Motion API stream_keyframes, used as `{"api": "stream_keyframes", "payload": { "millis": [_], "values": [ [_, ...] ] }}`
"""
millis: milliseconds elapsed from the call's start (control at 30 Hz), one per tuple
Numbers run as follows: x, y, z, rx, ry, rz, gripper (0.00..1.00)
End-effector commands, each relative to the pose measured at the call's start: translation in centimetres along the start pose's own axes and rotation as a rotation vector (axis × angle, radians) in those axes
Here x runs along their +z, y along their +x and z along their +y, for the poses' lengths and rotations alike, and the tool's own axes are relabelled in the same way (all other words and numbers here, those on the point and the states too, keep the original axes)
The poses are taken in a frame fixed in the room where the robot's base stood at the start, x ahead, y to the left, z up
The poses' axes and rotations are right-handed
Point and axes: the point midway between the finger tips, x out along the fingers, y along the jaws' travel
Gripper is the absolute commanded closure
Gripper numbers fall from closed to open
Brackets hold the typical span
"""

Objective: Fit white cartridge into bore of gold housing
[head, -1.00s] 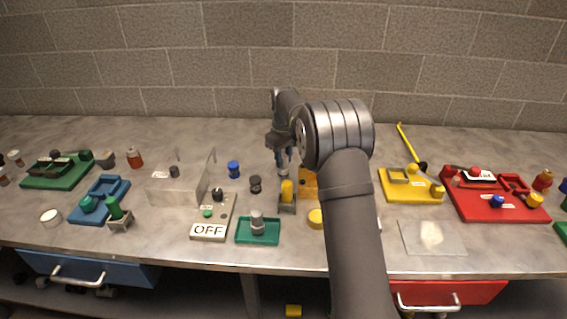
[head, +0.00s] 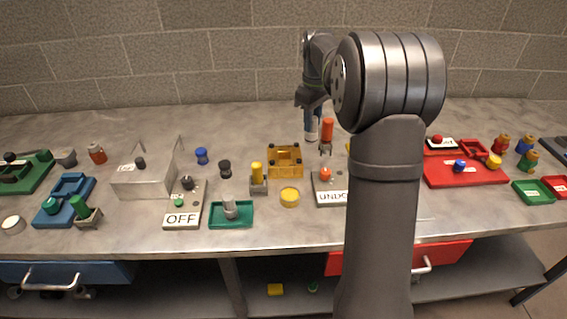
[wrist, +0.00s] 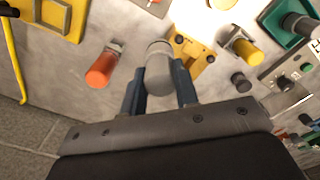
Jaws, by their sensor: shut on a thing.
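The gold housing (head: 285,160) sits on the middle of the bench; it shows in part beside the cartridge in the wrist view (wrist: 187,58). My gripper (head: 312,122) is behind and to the right of the housing in the head view. In the wrist view, the two blue fingers of my gripper (wrist: 158,92) are shut on the white cartridge (wrist: 158,68), a pale grey-white cylinder. Its pale lower end also shows under the fingers in the head view (head: 311,136). The cartridge is outside the housing. The bore is not clearly seen.
An orange cylinder on a stand (head: 327,130) is just right of my gripper. A yellow cylinder on a stand (head: 257,173) and a yellow round piece (head: 289,197) are near the housing. A green tray (head: 246,221) holds a grey piece. My arm hides part of the bench at right.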

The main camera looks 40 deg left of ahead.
Motion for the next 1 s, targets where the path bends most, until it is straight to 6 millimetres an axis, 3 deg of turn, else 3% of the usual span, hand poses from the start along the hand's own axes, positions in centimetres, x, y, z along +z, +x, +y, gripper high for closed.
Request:
{"api": "stream_keyframes", "payload": {
  "millis": [100, 233, 700, 1000],
  "values": [
    [2.7, -0.2, 0.4, 0.000, 0.002, 0.001, 0.96],
    [3.0, 0.3, 0.2, -0.001, -0.003, -0.001, 0.96],
    [-6.0, 6.0, -2.9, 0.000, -0.004, 0.000, 0.96],
    [-7.3, 7.8, -3.4, -0.001, -0.001, -0.002, 0.96]
  ]
}}
